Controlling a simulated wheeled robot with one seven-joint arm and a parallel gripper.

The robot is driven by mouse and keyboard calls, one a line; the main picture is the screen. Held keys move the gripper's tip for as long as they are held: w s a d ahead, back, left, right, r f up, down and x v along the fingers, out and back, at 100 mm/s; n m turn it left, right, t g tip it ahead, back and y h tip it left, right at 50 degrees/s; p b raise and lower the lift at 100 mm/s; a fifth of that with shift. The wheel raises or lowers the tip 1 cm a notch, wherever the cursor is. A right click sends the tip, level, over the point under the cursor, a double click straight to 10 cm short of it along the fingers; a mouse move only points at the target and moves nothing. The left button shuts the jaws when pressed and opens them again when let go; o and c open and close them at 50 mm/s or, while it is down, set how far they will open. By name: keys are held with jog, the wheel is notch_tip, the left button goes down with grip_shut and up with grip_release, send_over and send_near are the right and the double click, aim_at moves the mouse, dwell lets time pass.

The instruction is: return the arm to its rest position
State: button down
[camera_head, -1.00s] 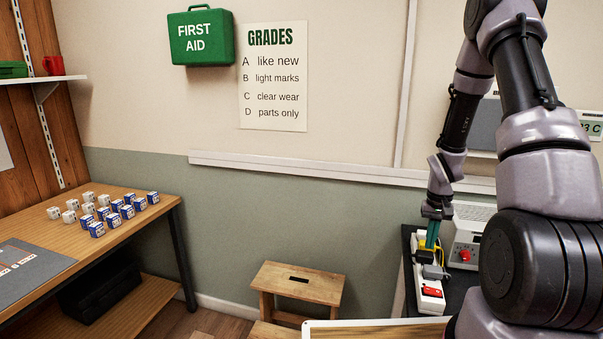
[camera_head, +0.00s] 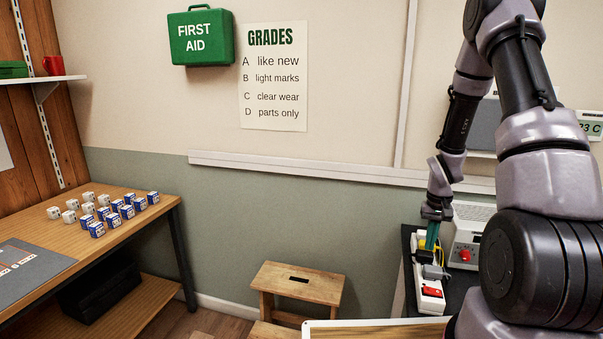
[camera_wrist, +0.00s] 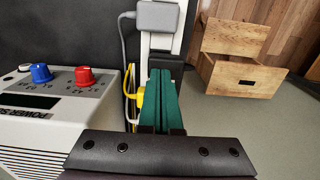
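The white strip (camera_head: 431,295) lies along the left side of a dark surface at the right of the head view. Its grey-white body also shows in the wrist view (camera_wrist: 163,42). My gripper (camera_head: 431,248) points down over it, its teal fingers close together. The black plug (camera_head: 424,257) is at the fingertips, against the strip between a yellow plug and a grey plug.
The yellow plug (camera_wrist: 139,97) is just left of my fingers in the wrist view. The grey plug (camera_wrist: 158,15) sits farther along the strip. A white power supply (camera_head: 467,245) stands close to the right. A wooden step stool (camera_head: 298,283) is on the floor to the left.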

jog(key=shift+f, duration=0.85)
dwell(0.3)
jog(key=shift+r, duration=0.1)
jog(key=shift+r, duration=3.4)
jog(key=shift+r, duration=0.1)
